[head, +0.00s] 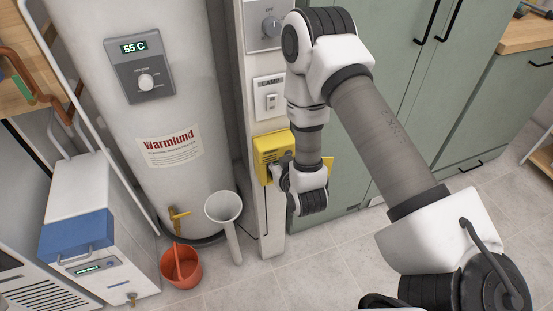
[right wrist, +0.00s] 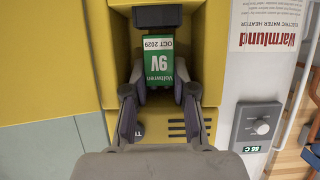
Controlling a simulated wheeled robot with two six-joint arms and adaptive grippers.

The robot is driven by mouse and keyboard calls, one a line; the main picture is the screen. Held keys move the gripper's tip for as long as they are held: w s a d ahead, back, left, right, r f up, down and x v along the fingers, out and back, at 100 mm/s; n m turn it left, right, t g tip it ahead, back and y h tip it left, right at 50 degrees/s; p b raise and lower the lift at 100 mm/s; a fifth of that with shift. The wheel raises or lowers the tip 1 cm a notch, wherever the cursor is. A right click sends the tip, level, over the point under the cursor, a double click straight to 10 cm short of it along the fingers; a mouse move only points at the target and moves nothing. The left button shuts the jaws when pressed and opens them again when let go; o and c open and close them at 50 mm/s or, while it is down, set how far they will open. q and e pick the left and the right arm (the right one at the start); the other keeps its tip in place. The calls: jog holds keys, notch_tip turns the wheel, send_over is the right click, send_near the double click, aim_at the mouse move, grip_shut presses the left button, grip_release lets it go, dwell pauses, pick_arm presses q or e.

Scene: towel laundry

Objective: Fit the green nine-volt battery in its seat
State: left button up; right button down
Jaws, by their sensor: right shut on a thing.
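The green nine-volt battery (right wrist: 160,65) with a white band reading OCT 2029 is between my right gripper's fingers in the right wrist view. My right gripper (right wrist: 160,88) is shut on it. The battery is at the recess of the yellow alarm-like box (right wrist: 115,60). A dark block (right wrist: 158,16) sits just above the battery in that view; I cannot tell whether they touch. In the head view the yellow box (head: 270,147) is on the narrow white post, with my right gripper (head: 277,172) at its lower front. The battery is hidden there. My left gripper is out of view.
A white water heater (head: 170,120) stands left of the post, with a lamp switch (head: 271,101) above the box. Green cabinets (head: 400,110) stand to the right. A red bucket (head: 181,268) and a white funnel-like thing (head: 225,212) are below left.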

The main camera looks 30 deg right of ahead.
jog(key=shift+a+b, duration=0.25)
jog(key=shift+b, duration=0.2)
dwell(0.6)
jog(key=shift+s+f+b, duration=0.3)
jog(key=shift+f+b, duration=0.05)
jog(key=shift+f, duration=0.1)
dwell(0.5)
jog(key=shift+d+f, duration=0.1)
jog(key=shift+f, duration=0.35)
jog(key=shift+w+d+f+b, duration=0.15)
jog(key=shift+d+f+b, duration=0.1)
jog(key=shift+f+b, duration=0.35)
dwell(1.0)
